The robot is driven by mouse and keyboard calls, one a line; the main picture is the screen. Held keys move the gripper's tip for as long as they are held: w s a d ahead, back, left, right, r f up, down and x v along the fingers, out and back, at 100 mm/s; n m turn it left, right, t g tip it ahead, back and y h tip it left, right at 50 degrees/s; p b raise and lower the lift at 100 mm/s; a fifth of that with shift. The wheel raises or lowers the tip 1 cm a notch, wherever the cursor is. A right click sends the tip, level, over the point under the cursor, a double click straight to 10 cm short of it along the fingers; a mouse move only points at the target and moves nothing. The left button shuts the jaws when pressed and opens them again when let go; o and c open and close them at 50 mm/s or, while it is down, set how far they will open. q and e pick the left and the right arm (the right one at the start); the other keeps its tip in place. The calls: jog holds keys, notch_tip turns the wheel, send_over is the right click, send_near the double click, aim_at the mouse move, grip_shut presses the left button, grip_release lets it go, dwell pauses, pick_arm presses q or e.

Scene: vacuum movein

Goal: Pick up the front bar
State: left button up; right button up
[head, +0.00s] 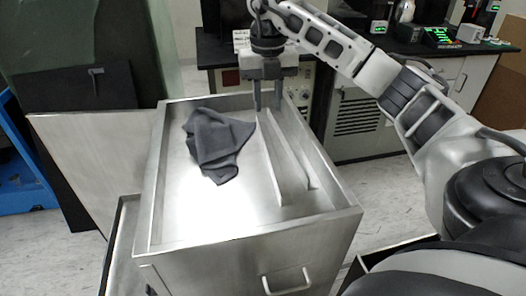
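A metal bin (255,238) with an open top stands in the middle of the head view. Two thin metal bars lie lengthwise inside it: a left bar (278,160) nearer the middle and a right bar (296,155) near the right wall. I cannot tell which is the front bar. My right gripper (268,108) points down at the far ends of the bars. Its fingers are apart, with a gap between them. I cannot tell whether they touch a bar. My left gripper is not in view.
A crumpled dark cloth (216,143) lies in the bin's far left part. A handle (287,282) is on the bin's front. A dark-topped bench (215,50) with equipment stands behind. A grey panel (90,165) is at the left. The bin's near left floor is clear.

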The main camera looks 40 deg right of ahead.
send_near(271, 151)
jog(key=f, duration=0.2)
jog(key=a+f, duration=0.1)
jog(key=f, duration=0.1)
jog(key=a+f, duration=0.1)
jog(key=shift+s+a+f, duration=0.15)
jog(key=shift+s+f, duration=0.25)
jog(key=shift+r, duration=0.1)
grip_shut()
